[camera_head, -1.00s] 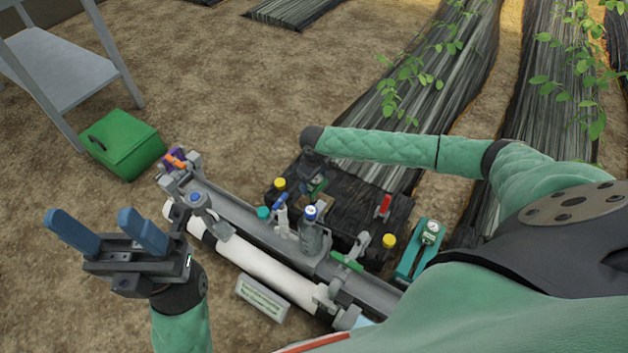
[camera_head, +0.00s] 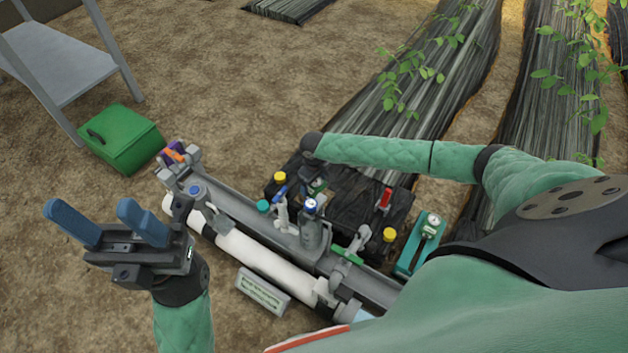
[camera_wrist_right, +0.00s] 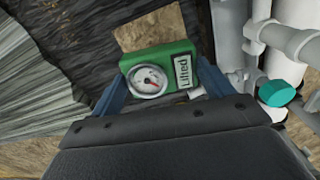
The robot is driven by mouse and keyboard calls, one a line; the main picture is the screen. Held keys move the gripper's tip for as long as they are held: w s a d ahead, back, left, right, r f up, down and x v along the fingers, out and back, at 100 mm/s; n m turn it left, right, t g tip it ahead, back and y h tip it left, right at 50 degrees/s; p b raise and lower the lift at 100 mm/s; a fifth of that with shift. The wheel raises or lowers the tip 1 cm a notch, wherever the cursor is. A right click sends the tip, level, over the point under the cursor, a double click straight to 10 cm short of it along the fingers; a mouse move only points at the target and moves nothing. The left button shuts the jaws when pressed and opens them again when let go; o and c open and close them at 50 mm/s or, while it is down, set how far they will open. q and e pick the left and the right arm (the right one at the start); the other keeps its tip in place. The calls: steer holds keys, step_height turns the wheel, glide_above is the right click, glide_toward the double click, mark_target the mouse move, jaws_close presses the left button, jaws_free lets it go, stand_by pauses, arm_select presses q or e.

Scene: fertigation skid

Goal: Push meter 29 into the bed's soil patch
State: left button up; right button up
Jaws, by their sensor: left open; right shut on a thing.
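My right gripper (camera_wrist_right: 160,92) is shut on a green meter (camera_wrist_right: 181,58) with a round white dial and a label reading "Lifted"; no number 29 is readable. A brown soil patch (camera_wrist_right: 150,28) in the bed's black film shows just beyond the meter in the right wrist view. The meter's lower end is hidden, so I cannot tell if it touches soil. In the head view my right gripper (camera_head: 314,176) is small and dark above the bed's near end (camera_head: 350,200). My left gripper (camera_head: 108,224) is open and empty at the left, away from the bed.
A grey rail and white pipe (camera_head: 255,256) with valves run in front of the bed. Yellow caps (camera_head: 389,234) and a red-handled part (camera_head: 385,199) stand near. A teal holder with a gauge (camera_head: 420,243) is at right. A green box (camera_head: 122,140) sits by a grey table (camera_head: 62,65).

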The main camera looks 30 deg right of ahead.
steer(key=shift+p, duration=0.8)
stand_by(0.7)
steer(key=shift+f, duration=1.85)
steer(key=o, duration=1)
